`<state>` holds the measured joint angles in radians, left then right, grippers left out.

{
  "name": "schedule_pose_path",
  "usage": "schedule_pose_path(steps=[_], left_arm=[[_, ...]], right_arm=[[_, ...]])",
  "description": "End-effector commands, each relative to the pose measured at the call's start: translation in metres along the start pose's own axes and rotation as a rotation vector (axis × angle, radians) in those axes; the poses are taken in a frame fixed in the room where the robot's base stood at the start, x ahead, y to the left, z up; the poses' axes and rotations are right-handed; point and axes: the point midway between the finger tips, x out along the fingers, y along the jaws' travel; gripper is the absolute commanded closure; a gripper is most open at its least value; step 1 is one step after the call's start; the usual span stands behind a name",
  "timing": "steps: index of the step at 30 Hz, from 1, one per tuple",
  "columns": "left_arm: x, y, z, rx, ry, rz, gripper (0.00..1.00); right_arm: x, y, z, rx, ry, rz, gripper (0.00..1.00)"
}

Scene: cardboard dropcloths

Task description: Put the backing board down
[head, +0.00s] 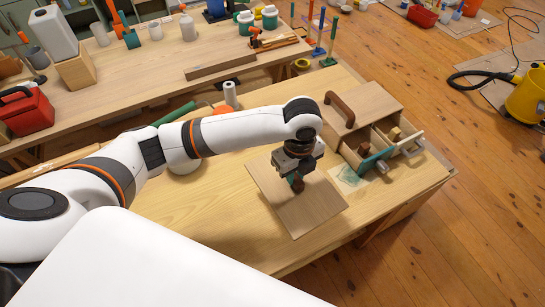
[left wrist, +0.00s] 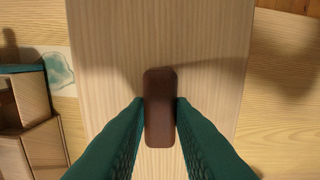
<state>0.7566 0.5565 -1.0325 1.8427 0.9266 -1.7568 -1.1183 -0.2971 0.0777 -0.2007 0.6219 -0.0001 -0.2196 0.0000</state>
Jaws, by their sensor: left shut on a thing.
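The backing board (head: 318,207) is a flat light-brown wooden panel with a dark brown handle block. In the head view it is at the front middle of the near table, under my left gripper (head: 297,182). In the left wrist view the board (left wrist: 205,30) fills the middle, and the green fingers of my left gripper (left wrist: 160,110) are shut on its brown handle (left wrist: 160,90). I cannot tell whether the board touches the table or hangs just above it. My right gripper is not in view.
A white cylinder (head: 230,95) stands behind my arm.

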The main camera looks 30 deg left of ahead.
Motion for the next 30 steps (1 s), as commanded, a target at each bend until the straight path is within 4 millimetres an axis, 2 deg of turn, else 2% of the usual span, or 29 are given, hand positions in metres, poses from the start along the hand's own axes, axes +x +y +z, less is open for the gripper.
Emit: schedule_pose_path(steps=[5,10,22,25,30], left_arm=[[0.016,0.001,0.002,0.079,-0.002,-0.006,1.00],[0.048,0.001,0.002,0.082,-0.001,-0.007,1.00],[0.096,0.001,0.001,0.081,-0.001,-0.005,1.00],[0.103,0.001,0.002,0.082,0.000,-0.003,1.00],[0.104,0.001,0.001,0.083,0.001,-0.002,1.00]], right_arm=[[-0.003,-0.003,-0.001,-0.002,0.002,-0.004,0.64],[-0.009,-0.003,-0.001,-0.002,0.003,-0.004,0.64],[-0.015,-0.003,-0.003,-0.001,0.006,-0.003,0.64],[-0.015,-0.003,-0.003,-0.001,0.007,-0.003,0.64],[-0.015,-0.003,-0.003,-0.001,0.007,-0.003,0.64]])
